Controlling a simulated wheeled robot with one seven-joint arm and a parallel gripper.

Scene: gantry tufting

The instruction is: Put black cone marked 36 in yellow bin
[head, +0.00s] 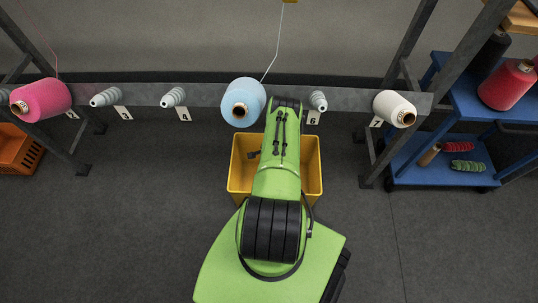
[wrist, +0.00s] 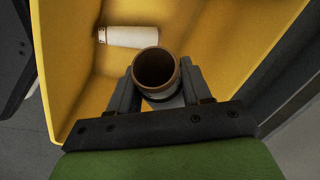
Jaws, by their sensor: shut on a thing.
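My gripper (wrist: 160,85) is shut on a brown-rimmed tube (wrist: 158,70), seen end-on with a dark hollow and a pale grey band below its rim. No number can be read on it. It is held over the yellow bin (wrist: 230,50); the wrist view does not show it touching the bin floor. A pale tube with a reddish-brown end (wrist: 132,37) lies inside the bin. In the head view the bin (head: 313,180) stands beneath the rail, and my arm hides the gripper. A dark cone (head: 490,54) stands on the blue cart; no 36 is legible on it.
The grey rail (head: 350,100) carries a pink cone (head: 40,100), a blue cone (head: 242,102), a cream cone (head: 394,109) and several bare grey holders. A blue cart (head: 440,115) with a red cone (head: 507,85) stands right; an orange crate (head: 15,150) left.

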